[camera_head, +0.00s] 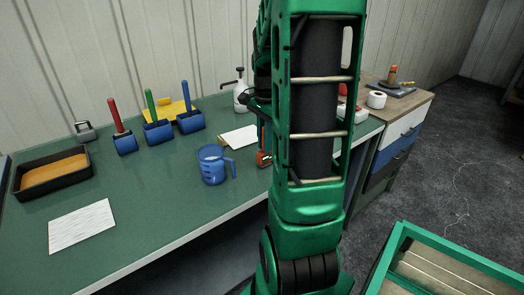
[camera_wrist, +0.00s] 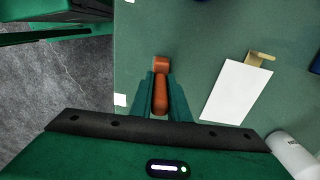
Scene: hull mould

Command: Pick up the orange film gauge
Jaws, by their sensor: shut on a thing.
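The orange film gauge (camera_wrist: 160,63) is in the middle of the wrist view, with a wider block-like end beyond a rounded orange part. My gripper (camera_wrist: 160,92) is shut on it, with the green fingers on either side. In the head view, a small orange patch (camera_head: 264,158) shows beside my arm over the green bench (camera_head: 150,190), and it seems to be the same gauge. My arm hides most of the gripper there. I cannot tell whether the gauge touches the bench or is clear of it.
A blue jug (camera_head: 212,165) stands left of my arm. A white card (camera_wrist: 237,92) and a white spray bottle (camera_head: 240,96) are nearby. A drawer unit (camera_head: 405,125) stands right, with a green-framed box (camera_head: 455,262) in front.

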